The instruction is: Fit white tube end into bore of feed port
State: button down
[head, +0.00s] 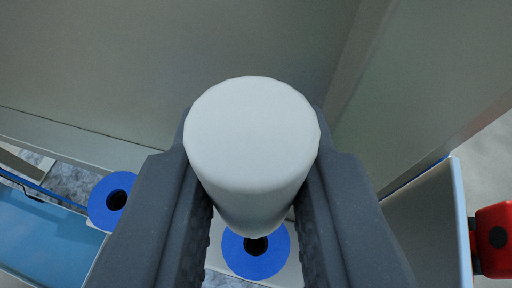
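A white tube (251,137) stands between the two dark grey fingers of my gripper (252,165) in the head view. Both fingers touch its sides, so my gripper is shut on it. I look along the tube from its near end, and it narrows away from me. Its far end overlaps a blue ring (270,262) with a dark bore, which looks like a feed port. I cannot tell whether the tube end is in the bore or above it. A second blue ring (112,203) with a dark, empty bore lies at the left.
A grey-green wall panel (170,55) is behind the tube, and another panel (430,80) rises at the right. A light blue tray-like surface (40,235) is at the lower left. A red object (494,240) is at the right edge.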

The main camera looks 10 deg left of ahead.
aim_at(255, 223)
jog(key=shift+f+b, duration=1.6)
jog(key=shift+f, duration=1.15)
jog(key=shift+f+b, duration=1.55)
jog(key=shift+f, duration=0.4)
jog(key=c, duration=1.2)
grip_release()
jog(key=shift+s+d+r, duration=0.1)
jog(key=shift+s, duration=0.05)
jog(key=shift+s+d+r, duration=0.1)
jog(key=shift+s+r, duration=0.1)
jog(key=shift+s, duration=0.1)
jog(key=b+v, duration=0.1)
jog(key=v, duration=1.1)
jog(key=shift+s, duration=0.5)
